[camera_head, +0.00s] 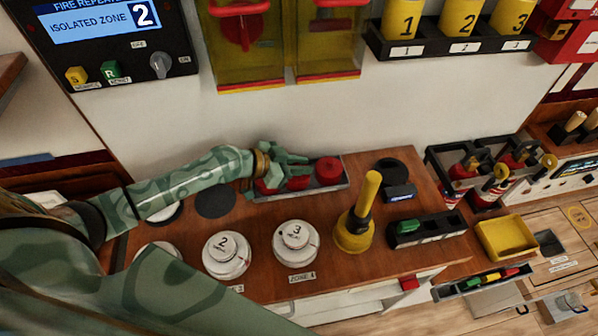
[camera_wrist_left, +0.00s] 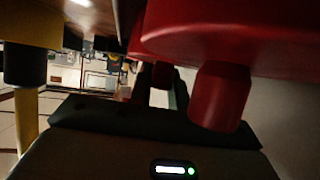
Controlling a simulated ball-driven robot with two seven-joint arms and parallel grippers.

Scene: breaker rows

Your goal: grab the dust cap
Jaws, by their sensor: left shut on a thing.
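Red dust caps sit in a narrow grey tray (camera_head: 342,186) at the back of the wooden bench; a right-hand cap (camera_head: 329,171) and a middle cap (camera_head: 299,183) show clearly. Another red cap at the tray's left end is partly hidden by my gripper. My left gripper (camera_head: 296,160) is at the tray, shut on a dust cap. In the left wrist view a red knob (camera_wrist_left: 162,75) shows between the fingers, and a larger red cap (camera_wrist_left: 220,95) is close on the right. Which cap in the tray is held is hard to tell. My right gripper is not in view.
A black holder with a green item (camera_head: 428,229) is further right. The wall rises behind the tray.

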